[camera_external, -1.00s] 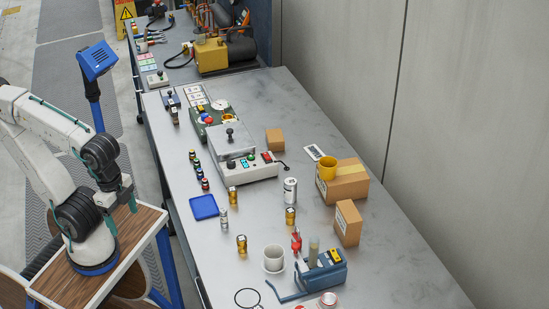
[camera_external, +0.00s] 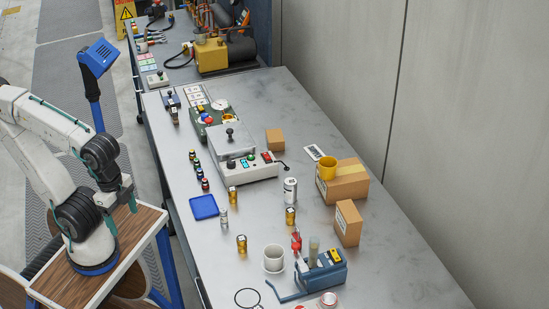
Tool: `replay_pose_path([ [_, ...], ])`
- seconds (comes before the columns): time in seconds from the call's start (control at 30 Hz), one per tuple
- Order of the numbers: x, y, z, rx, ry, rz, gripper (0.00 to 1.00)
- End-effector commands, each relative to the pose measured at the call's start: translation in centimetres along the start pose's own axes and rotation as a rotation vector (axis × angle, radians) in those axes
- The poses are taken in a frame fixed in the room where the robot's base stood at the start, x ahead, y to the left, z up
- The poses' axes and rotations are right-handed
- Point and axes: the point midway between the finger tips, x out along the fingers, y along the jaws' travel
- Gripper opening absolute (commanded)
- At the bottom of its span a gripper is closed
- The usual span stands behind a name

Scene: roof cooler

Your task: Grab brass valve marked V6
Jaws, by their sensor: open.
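Three small brass-coloured cylinders that look like valves stand apart on the grey table (camera_external: 420,265). One brass cylinder (camera_external: 233,194) is right of the blue tray, another brass cylinder (camera_external: 290,216) is further right, and a third brass cylinder (camera_external: 241,244) is nearer the front. Their markings are too small to read, so I cannot tell which is V6. My gripper (camera_external: 122,208) is left of the table, above my wooden-topped base, open and well away from all three.
A blue tray (camera_external: 204,207), a silver cylinder (camera_external: 223,219), a white can (camera_external: 290,190) and a white cup (camera_external: 273,257) stand near the brass cylinders. A control box (camera_external: 240,160) is behind. Cardboard boxes (camera_external: 347,222) stand at the right. The table's front right is clear.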

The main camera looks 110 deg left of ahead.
Motion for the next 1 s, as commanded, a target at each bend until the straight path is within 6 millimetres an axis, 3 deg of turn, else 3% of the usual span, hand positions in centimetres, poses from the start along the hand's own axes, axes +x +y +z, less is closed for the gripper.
replay_pose_path([
  [0.33, 0.0, 0.0, 0.0, 0.0, 0.0, 0.0, 0.76],
  [0.37, 0.0, 0.0, 0.0, 0.0, 0.0, 0.0, 0.73],
  [0.43, 0.0, 0.0, 0.0, 0.0, 0.0, 0.0, 0.55],
  [0.77, 0.1, 0.1, -0.7, -0.004, 0.011, 0.008, 0.55],
  [0.87, 0.5, 0.3, -3.3, -0.024, 0.063, 0.039, 0.55],
  [1.0, 1.7, -0.2, -10.9, -0.096, 0.223, 0.104, 0.55],
])
